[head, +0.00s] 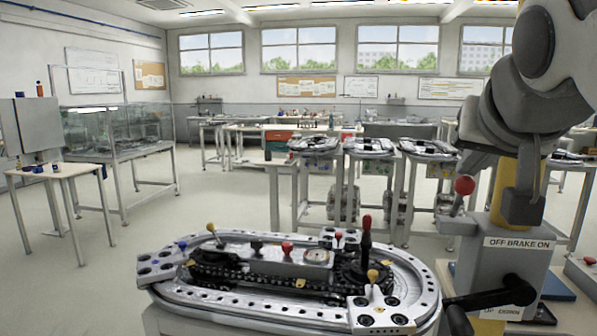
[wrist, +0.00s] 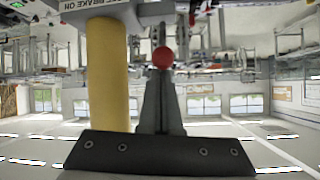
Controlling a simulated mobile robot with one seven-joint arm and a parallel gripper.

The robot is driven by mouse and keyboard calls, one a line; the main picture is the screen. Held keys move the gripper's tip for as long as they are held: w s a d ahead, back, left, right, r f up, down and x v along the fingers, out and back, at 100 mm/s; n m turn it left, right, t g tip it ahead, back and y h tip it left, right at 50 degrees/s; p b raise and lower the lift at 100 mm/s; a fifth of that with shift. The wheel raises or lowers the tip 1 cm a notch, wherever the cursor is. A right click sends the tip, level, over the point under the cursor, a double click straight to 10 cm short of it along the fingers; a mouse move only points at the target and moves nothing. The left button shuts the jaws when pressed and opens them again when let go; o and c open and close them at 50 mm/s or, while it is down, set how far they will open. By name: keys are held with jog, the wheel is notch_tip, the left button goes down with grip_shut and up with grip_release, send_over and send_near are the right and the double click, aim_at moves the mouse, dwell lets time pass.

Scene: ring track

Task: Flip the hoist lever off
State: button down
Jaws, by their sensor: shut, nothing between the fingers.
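The hoist post (head: 483,262) is a grey housing at the right of the head view, with a yellow column and a label reading OFF BRAKE ON. A lever with a red ball knob (head: 464,185) stands at its left side, on the OFF side of the label. The red knob also shows in the wrist view (wrist: 163,57), at the tips of my fingers.
A black handle (head: 505,290) sticks out low on the housing. An oval ring track (head: 220,315) with levers and a gauge stands on a bench left of it. More benches with tracks (head: 370,148) stand behind.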

jog(key=shift+s+b, duration=0.2)
jog(key=shift+b, duration=0.2)
dwell(0.3)
notch_tip(320, 180, up, 3)
jog(key=w+d+p, duration=0.1)
jog(key=w+p, duration=0.2)
jog(key=v, duration=0.9)
jog(key=shift+s+p, duration=0.3)
jog(key=shift+s, duration=0.25)
